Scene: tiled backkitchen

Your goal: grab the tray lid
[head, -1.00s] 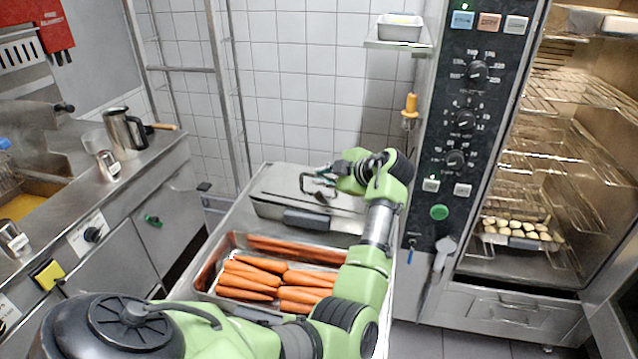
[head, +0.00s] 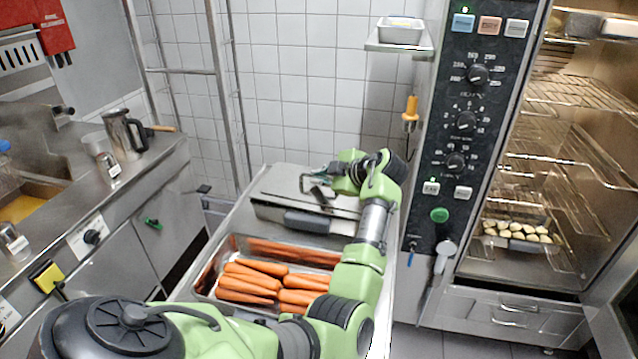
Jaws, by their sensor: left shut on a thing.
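The tray lid (head: 272,188) is a flat steel cover with a raised loop handle. It lies on a steel tray (head: 268,212) at the far end of the steel cart. My left gripper (head: 318,184) reaches in from the right side over the lid, its fingers at the handle. It is shut on the lid's handle; the fingertips are small and partly hidden by the wrist. The lid still rests on the tray. My right gripper is out of view.
An open oven (head: 520,250) with racks stands at right, a counter with a steel jug (head: 122,135) at left. A tiled wall lies behind.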

